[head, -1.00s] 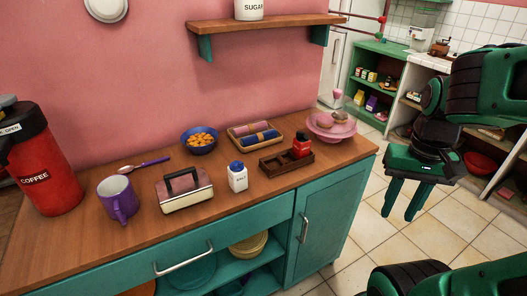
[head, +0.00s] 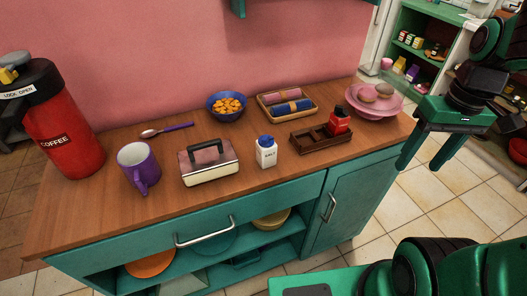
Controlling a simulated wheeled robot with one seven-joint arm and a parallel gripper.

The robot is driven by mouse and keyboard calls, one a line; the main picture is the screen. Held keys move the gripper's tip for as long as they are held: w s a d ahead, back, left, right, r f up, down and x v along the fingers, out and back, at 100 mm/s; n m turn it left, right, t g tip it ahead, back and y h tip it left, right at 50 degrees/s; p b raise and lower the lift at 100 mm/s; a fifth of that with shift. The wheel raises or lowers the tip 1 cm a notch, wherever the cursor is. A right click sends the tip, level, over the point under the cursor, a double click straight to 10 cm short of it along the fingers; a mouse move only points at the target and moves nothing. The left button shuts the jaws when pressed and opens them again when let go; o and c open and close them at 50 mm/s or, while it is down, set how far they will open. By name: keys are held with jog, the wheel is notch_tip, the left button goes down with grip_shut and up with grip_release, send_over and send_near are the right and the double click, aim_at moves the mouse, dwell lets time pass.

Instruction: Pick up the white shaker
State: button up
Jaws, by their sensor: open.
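The white shaker (head: 266,153) has a blue cap and dark lettering that seems to read "SALT". It stands upright near the front edge of the wooden counter, between a silver box with a dark handle and a dark wooden tray. My gripper (head: 425,165) hangs at the right of the head view, beyond the counter's right end. Its two green fingers are apart and point down, with nothing between them. It is well to the right of the shaker and does not touch it.
Close to the shaker are the handled box (head: 208,164) on its left and the dark tray (head: 312,140) holding a red bottle (head: 340,121) on its right. Behind are a blue bowl (head: 227,116) and a tray of rolled cloths (head: 272,109). A pink plate (head: 362,106) sits at the right end.

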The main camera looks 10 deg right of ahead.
jog(key=w+a+r+n+y, duration=0.1)
jog(key=w+a+n, duration=0.7)
jog(key=w, duration=0.1)
jog(key=n+g+y, duration=0.2)
jog(key=n+y, duration=0.1)
jog(key=n, duration=1.2)
send_over(272, 137)
jog(key=w+d, duration=0.1)
jog(key=d, duration=0.2)
jog(key=x, duration=0.4)
jog(key=shift+a, duration=0.4)
jog(key=shift+s+x, duration=0.2)
jog(key=shift+x, duration=3)
jog(key=shift+d, duration=0.15)
jog(key=shift+c, duration=0.3)
jog(key=c, duration=1.2)
